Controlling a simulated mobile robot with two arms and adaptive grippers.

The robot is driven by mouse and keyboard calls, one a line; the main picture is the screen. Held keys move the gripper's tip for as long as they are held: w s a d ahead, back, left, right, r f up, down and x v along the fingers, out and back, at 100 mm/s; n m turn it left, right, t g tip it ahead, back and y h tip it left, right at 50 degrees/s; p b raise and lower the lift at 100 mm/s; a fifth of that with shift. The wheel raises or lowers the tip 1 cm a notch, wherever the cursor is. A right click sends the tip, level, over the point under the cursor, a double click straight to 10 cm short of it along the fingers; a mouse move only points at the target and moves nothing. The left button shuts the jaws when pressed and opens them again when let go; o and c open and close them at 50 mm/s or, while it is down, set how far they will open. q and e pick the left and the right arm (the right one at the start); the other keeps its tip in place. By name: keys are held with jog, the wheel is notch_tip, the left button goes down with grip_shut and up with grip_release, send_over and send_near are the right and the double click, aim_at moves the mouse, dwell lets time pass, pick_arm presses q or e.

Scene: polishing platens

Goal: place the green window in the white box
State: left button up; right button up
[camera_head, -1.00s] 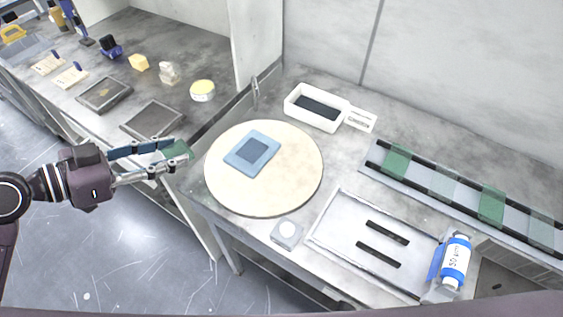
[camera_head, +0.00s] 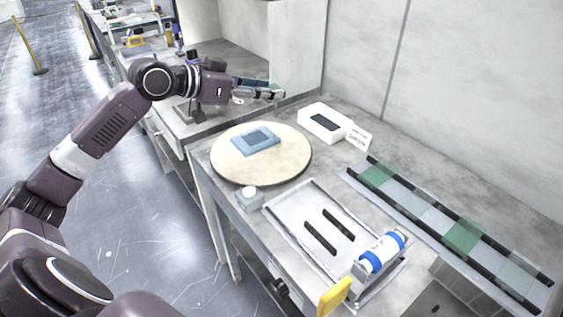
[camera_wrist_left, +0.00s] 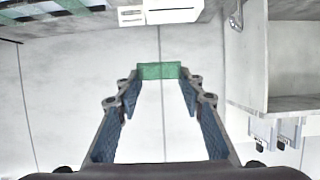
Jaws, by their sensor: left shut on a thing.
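My left gripper (camera_head: 272,92) is over the back left of the near bench, beyond the round pad. In the left wrist view its fingers (camera_wrist_left: 158,75) are shut on a green window (camera_wrist_left: 158,71), held by its edges at the tips. In the head view the held window is mostly hidden by the fingers. The white box (camera_head: 338,131) stands on the bench by the wall, to the right of the gripper and apart from it, with a dark opening on top. It also shows at the top of the left wrist view (camera_wrist_left: 172,16). My right gripper is not in view.
A white card (camera_head: 357,138) stands beside the box. A round cream pad (camera_head: 285,165) carries a blue square plate (camera_head: 256,141). A rail (camera_head: 420,214) holds green and clear windows. A metal tray (camera_head: 290,215) and a blue-white bottle (camera_head: 382,252) are nearer.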

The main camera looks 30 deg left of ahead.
pick_arm(q)
notch_tip(320, 180, down, 8)
jog(key=p, duration=0.1)
send_over(267, 162)
notch_tip(267, 162, down, 7)
jog(key=shift+r, duration=0.1)
jog(key=shift+w+a+f, duration=0.1)
jog(key=shift+f, duration=0.3)
notch_tip(267, 162, down, 4)
jog(key=shift+f, duration=0.2)
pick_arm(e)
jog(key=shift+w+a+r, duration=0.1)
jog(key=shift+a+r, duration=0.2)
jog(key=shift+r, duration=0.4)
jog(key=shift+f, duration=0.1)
pick_arm(q)
jog(key=shift+f, duration=0.2)
jog(key=o, duration=0.9)
jog(key=shift+o, duration=0.2)
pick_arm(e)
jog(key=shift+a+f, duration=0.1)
